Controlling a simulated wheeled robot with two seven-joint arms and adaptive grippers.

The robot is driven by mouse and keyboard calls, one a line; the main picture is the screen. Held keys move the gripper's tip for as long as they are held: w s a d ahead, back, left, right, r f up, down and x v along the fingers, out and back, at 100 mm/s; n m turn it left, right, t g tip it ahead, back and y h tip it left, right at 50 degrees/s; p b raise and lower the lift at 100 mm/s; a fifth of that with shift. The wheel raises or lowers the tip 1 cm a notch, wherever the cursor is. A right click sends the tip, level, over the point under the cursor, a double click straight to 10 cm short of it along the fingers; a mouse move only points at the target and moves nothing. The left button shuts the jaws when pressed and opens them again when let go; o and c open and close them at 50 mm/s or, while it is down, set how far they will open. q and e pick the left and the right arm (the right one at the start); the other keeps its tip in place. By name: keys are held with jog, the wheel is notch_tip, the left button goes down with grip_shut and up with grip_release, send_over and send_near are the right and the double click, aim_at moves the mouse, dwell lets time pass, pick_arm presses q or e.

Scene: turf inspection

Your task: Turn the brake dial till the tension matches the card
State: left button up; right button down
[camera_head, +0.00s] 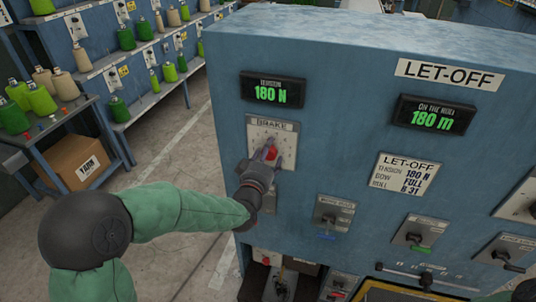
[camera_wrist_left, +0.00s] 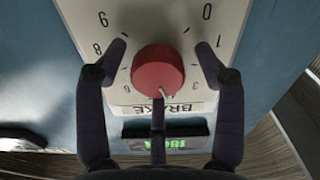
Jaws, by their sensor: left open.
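The red brake dial (camera_head: 272,153) is on a pale plate marked BRAKE (camera_head: 262,130), under the tension display (camera_head: 273,91), which reads 180 N. The LET-OFF card (camera_head: 405,175) also lists tension 180 N. My left gripper (camera_head: 265,158) is at the dial, its fingers partly hiding it. In the left wrist view the open fingers (camera_wrist_left: 160,50) stand around the red dial (camera_wrist_left: 157,70), with gaps at both sides. The dial's white mark is on the side towards the BRAKE label, partly behind the near finger. My right gripper is not in view.
A display at the right (camera_head: 431,118) reads 180 m. Several smaller switches, one blue-marked (camera_head: 332,214) and one green-marked (camera_head: 413,235), sit lower on the blue cabinet (camera_head: 330,60). Racks of green and tan cones and a yarn box (camera_head: 78,160) stand at the left.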

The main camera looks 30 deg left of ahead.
pick_arm(q)
jog(key=shift+s, duration=0.1)
jog(key=v, duration=1.2)
jog(key=shift+f, duration=0.1)
jog(key=w+d+f+m+g+h, duration=0.1)
jog(key=d+f+g+h, duration=0.25)
jog(key=f, duration=0.85)
jog(key=w+d+f+m+g+h, duration=0.15)
jog(key=d+f+g, duration=0.3)
jog(key=f, duration=0.75)
jog(key=s+d+f+m+g+h, duration=0.1)
jog(key=s+d+f+g, duration=0.3)
jog(key=f, duration=0.6)
jog(key=s+d+f+m+g+h, duration=0.1)
jog(key=s+d+f+g+h, duration=0.1)
jog(key=s+d+f+g, duration=0.3)
jog(key=s+d+f, duration=0.3)
jog(key=s+f, duration=0.2)
jog(key=s, duration=0.1)
jog(key=shift+f, duration=0.4)
jog(key=shift+s+m, duration=0.15)
jog(key=shift+m, duration=0.1)
